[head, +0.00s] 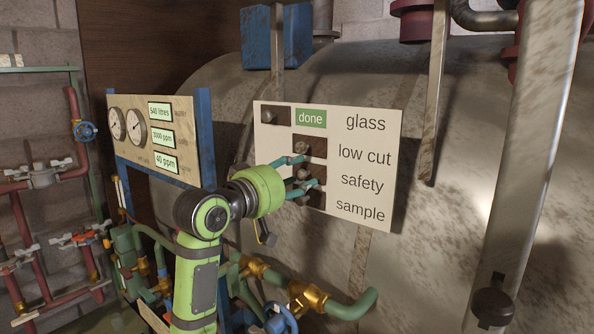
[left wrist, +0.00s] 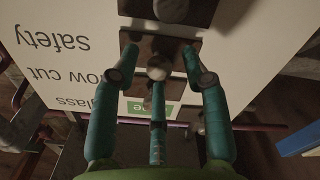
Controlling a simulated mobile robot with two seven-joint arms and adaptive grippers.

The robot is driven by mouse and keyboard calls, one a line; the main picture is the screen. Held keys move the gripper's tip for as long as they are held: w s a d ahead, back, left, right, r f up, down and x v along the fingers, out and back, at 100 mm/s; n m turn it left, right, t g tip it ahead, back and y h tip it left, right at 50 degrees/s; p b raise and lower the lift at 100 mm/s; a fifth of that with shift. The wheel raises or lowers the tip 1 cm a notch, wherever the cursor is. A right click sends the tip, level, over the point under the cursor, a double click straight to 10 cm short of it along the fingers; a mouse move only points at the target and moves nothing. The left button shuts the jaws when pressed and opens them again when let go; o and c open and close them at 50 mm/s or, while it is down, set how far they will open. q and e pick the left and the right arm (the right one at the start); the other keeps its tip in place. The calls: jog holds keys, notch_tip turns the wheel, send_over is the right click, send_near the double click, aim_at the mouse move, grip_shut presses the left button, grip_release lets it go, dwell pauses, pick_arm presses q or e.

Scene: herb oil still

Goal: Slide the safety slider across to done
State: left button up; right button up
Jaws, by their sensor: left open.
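The white slider panel (head: 380,130) carries rows labelled glass, low cut, safety and sample. The brown safety slider (head: 318,174) has a round knob, partly hidden by my fingers. My left gripper (head: 299,174) is open at this row, its teal fingers above and below the knob. In the left wrist view the panel is upside down, and the knob (left wrist: 159,68) sits between the fingers of the left gripper (left wrist: 160,75). I cannot tell whether they touch it. No done label shows in the safety row. My right gripper is not in view.
The low cut slider (head: 318,146) and sample slider (head: 317,199) lie close above and below. The glass slider (head: 274,115) sits left of a green done label (head: 311,118). A gauge board (head: 150,135) stands left; pipes and brass valves (head: 308,297) run below.

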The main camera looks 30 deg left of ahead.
pick_arm(q)
grip_shut()
jog(key=shift+a, duration=0.3)
jog(key=a, duration=0.8)
jog(key=shift+w+a+r, duration=0.25)
jog(key=shift+w+a, duration=0.05)
jog(key=shift+w, duration=0.05)
jog(key=shift+c, duration=0.4)
grip_release()
jog(key=shift+o, duration=0.4)
jog(key=shift+a+f, duration=0.2)
jog(key=shift+a, duration=0.1)
jog(key=s, duration=1.2)
jog(key=shift+a, duration=0.45)
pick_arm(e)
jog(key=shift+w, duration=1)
